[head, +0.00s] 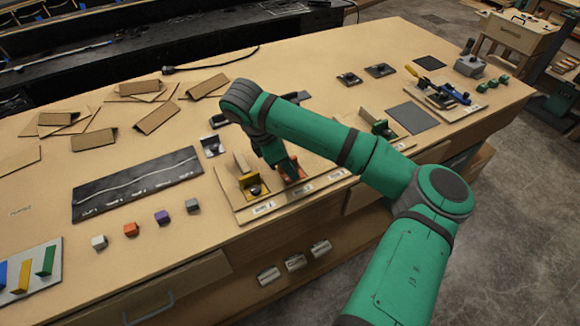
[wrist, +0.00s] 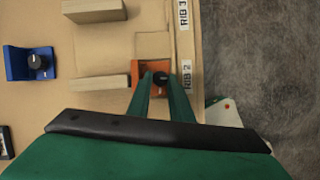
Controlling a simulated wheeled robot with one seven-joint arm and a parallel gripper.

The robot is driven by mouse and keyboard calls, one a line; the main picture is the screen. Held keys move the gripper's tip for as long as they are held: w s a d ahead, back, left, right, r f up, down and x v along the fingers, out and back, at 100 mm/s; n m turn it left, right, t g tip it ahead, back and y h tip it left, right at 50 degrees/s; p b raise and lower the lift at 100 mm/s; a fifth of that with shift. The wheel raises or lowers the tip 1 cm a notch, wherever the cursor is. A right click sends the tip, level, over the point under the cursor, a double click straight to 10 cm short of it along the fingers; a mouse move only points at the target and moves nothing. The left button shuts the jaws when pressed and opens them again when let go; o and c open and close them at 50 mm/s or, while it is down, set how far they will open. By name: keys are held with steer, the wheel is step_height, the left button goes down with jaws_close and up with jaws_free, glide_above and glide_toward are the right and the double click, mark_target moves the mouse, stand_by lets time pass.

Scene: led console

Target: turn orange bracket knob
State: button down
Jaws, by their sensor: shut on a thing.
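The orange bracket (wrist: 150,66) stands at the end of a wooden rib beside the RIB 2 label in the wrist view. Its black knob (wrist: 160,78) sits between my green fingertips. My gripper (wrist: 160,76) is shut on this knob. In the head view the orange bracket (head: 293,167) is partly hidden by my gripper (head: 289,175), which reaches down to it from above. The knob cannot be made out there.
A yellow bracket (head: 251,182) stands just left on the same wooden board. A blue bracket (wrist: 22,65) with a black knob lies apart at the left of the wrist view. A green bracket (head: 383,128) is farther right. Small coloured blocks (head: 162,217) stand left on the table.

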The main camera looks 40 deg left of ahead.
steer(key=shift+a+r, duration=0.15)
steer(key=shift+a, duration=0.05)
steer(key=c, duration=1.6)
jaws_free()
steer(key=shift+w, duration=0.1)
steer(key=shift+o, duration=0.2)
